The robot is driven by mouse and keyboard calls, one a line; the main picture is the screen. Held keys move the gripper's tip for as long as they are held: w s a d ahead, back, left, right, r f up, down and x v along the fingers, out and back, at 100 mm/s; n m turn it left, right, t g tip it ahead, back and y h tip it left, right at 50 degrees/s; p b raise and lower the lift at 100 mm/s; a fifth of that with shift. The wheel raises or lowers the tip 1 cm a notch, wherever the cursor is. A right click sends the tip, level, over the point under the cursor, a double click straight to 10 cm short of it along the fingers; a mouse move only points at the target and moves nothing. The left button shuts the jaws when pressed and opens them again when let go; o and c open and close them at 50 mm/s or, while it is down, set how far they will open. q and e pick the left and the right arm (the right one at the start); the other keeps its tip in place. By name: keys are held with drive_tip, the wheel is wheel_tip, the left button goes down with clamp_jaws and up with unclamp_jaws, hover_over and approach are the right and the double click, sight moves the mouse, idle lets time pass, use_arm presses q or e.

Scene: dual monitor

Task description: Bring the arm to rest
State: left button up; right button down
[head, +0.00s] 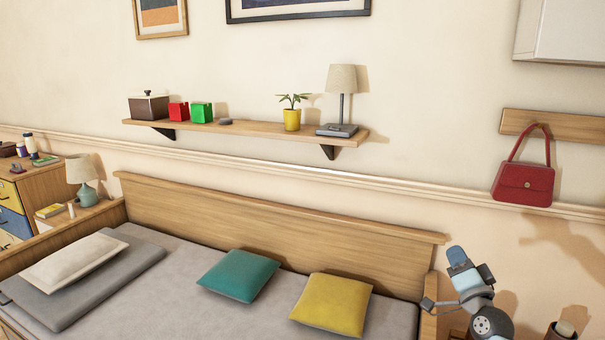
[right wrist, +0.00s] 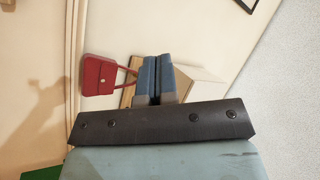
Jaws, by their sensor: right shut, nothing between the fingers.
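My right gripper (head: 458,256) is at the lower right of the head view, raised in front of the wall, to the right of the bed's headboard. In the right wrist view its two blue fingers (right wrist: 157,78) are together with nothing between them. It is apart from everything around it. My left gripper is not in view in either picture.
A bed (head: 200,292) with cushions fills the lower left and middle. A wall shelf (head: 262,130) holds boxes, a plant and a lamp. A red handbag (head: 524,184) hangs from a wooden rail (head: 578,126) at right. Bare wall lies around the gripper.

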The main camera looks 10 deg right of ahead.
drive_tip(key=s+a+f+n+g+y, duration=0.2)
drive_tip(key=s+a+f+n+g, duration=0.15)
drive_tip(key=s+a+f, duration=0.5)
drive_tip(key=s+a+f+n+g+y, duration=0.25)
drive_tip(key=s+a+f+n, duration=0.2)
drive_tip(key=f, duration=0.65)
drive_tip(key=s+a+f+n+g, duration=0.2)
drive_tip(key=s+a+f, duration=0.35)
drive_tip(key=s, duration=0.35)
drive_tip(key=s+a+f+n+g, duration=0.35)
drive_tip(key=s+f, duration=0.25)
drive_tip(key=s, duration=0.3)
use_arm(q)
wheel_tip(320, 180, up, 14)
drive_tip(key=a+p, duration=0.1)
drive_tip(key=p, duration=1.6)
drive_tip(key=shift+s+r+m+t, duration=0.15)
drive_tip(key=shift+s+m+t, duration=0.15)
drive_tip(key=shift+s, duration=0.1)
use_arm(e)
wheel_tip(320, 180, up, 14)
drive_tip(key=s, duration=0.1)
drive_tip(key=shift+s+d+r+t, duration=0.2)
drive_tip(key=shift+s+d+t, duration=0.05)
drive_tip(key=shift+s+t, duration=0.15)
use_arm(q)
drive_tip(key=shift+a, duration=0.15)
